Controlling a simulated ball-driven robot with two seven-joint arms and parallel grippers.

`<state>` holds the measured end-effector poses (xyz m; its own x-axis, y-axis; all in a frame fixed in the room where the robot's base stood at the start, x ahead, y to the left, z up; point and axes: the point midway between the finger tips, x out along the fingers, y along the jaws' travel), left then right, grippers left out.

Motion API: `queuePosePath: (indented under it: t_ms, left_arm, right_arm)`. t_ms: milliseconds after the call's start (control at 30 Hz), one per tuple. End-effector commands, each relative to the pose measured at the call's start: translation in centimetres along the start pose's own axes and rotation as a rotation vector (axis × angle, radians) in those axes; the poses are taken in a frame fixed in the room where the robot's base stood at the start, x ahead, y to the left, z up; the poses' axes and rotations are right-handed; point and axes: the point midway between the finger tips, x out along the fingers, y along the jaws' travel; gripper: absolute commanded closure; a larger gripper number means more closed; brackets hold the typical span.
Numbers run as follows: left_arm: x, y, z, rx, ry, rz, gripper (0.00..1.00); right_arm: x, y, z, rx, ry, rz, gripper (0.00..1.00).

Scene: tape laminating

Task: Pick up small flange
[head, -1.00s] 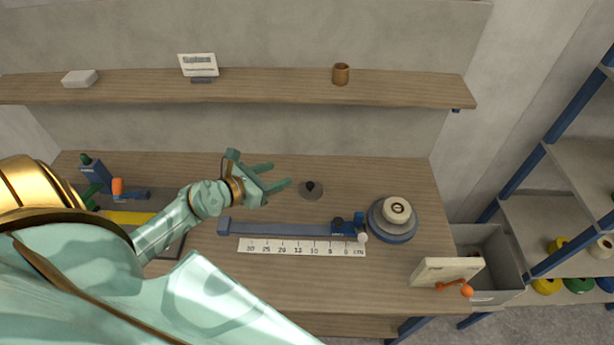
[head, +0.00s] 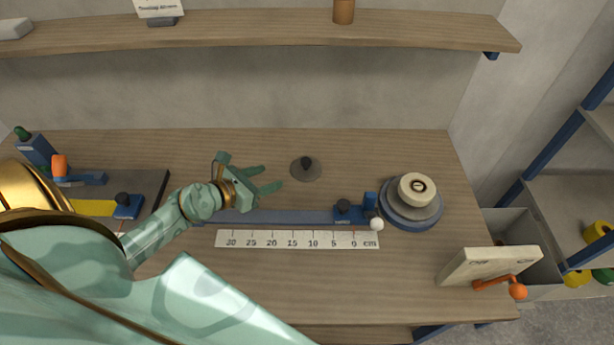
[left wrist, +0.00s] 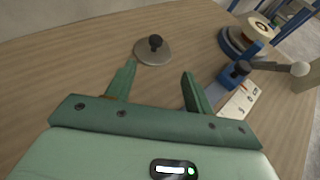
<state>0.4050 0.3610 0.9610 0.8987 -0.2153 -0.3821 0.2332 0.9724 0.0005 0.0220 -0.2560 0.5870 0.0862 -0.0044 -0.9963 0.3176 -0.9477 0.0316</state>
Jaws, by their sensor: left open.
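The small flange (head: 305,169) is a flat grey disc with a dark knob standing up from its middle. It lies on the workbench behind the ruler strip, right of my left gripper. It also shows in the left wrist view (left wrist: 153,50), just beyond the fingertips and nearer the left finger. My left gripper (head: 272,179) is open and empty, its fingers pointing toward the flange with a gap between. The left wrist view shows both green fingers (left wrist: 158,72) apart with nothing between them. My right gripper is not in view.
A blue rail (head: 270,217) with a ruler strip (head: 297,239) lies in front of the flange. A blue round stand with a cream roll (head: 417,189) is to the right. A crank box (head: 478,266) sits at the front right. The bench behind the flange is clear.

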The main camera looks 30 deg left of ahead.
Motion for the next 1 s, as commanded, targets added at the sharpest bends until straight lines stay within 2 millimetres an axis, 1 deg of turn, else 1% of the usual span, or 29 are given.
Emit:
queuePosePath:
  t_ms: [33,67,167,300,433,500,667,733,900,1000]
  left_arm:
    - [0.6,0.0,-0.6,-0.001,0.0,0.0,0.47]
    - [0.9,0.0,-0.6,-0.001,0.0,0.0,0.47]
    - [2.8,0.1,-0.4,-0.001,-0.003,0.0,0.47]
    - [6.4,0.1,-0.3,-0.001,-0.003,0.0,0.47]
    - [9.2,0.1,-0.5,-0.002,-0.001,0.0,0.47]
    - [10.3,0.1,-0.5,-0.001,0.0,0.0,0.47]
    - [11.4,0.1,-0.4,0.001,0.0,0.0,0.47]
    - [12.3,0.3,-0.3,0.001,-0.001,0.001,0.47]
    - [15.2,0.8,-0.2,-0.002,0.0,0.0,0.47]
    - [16.2,0.8,-0.2,-0.001,0.001,0.0,0.47]
  right_arm:
    - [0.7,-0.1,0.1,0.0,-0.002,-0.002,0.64]
    - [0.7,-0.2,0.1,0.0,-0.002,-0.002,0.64]
    - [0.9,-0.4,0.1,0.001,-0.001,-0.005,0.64]
    - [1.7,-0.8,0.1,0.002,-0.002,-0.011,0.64]
    - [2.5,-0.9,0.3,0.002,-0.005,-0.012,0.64]
    - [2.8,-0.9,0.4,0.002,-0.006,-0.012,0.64]
    - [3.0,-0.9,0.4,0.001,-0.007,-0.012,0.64]
    - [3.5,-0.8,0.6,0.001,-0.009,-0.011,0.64]
    - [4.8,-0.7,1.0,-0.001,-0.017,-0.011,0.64]
    - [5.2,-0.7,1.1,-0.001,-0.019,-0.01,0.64]
